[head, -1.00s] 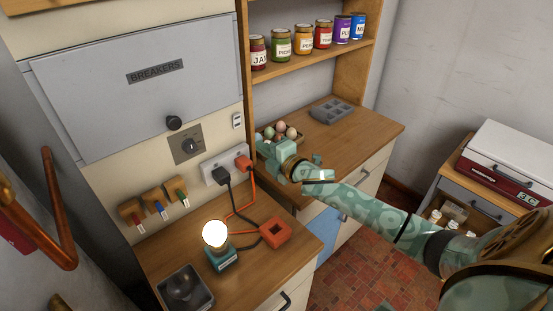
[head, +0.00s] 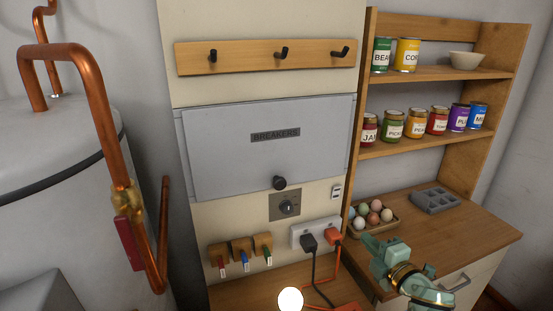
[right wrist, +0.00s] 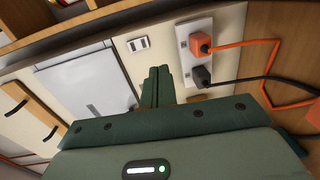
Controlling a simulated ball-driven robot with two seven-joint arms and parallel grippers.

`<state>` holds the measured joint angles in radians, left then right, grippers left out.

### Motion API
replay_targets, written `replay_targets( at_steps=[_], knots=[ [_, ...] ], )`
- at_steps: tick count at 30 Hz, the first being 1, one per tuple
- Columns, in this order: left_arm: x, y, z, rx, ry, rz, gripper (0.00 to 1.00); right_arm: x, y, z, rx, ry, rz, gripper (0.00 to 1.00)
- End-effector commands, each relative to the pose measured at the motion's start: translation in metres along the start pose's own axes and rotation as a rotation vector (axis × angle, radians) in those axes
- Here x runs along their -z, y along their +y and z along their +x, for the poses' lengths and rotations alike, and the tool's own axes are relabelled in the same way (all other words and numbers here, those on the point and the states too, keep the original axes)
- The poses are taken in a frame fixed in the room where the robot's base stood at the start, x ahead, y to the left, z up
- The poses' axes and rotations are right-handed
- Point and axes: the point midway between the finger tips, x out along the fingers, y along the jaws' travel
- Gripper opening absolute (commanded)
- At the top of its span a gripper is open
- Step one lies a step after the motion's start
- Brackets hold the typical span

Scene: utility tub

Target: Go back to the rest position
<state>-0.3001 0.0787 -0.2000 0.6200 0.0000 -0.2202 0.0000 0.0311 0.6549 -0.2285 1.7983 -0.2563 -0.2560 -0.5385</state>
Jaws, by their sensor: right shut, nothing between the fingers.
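My right gripper (head: 378,247) is in the lower right of the head view, above the right counter and just in front of the egg tray. It is shut and empty. In the right wrist view its fingers (right wrist: 158,88) are together, pointing towards the wall with the power outlet and the breaker box. My left gripper does not show in any view.
A tray of eggs (head: 354,220) and a grey mould (head: 436,201) stand on the right counter (head: 468,238). The outlet strip (head: 302,232) holds an orange plug and a black plug. A lit bulb (head: 290,300) glows at the bottom. Copper pipes (head: 92,105) stand at the left.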

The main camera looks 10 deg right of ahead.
Motion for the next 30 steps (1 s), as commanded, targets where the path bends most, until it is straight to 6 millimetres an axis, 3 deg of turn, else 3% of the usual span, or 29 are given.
replay_targets(
  at_steps=[5,12,24,30],
  knots=[
    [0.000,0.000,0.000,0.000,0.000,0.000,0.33,0.030,-0.039,-0.037,0.125,-0.124,0.171,0.00],
    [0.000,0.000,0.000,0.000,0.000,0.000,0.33,0.056,-0.083,-0.124,0.351,-0.409,0.434,0.00],
    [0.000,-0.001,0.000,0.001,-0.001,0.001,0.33,0.066,-0.102,-0.253,0.607,-0.798,0.649,0.00],
    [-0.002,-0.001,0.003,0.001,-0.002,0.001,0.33,0.076,-0.167,-0.239,0.688,-0.781,0.681,0.00]
  ],
)
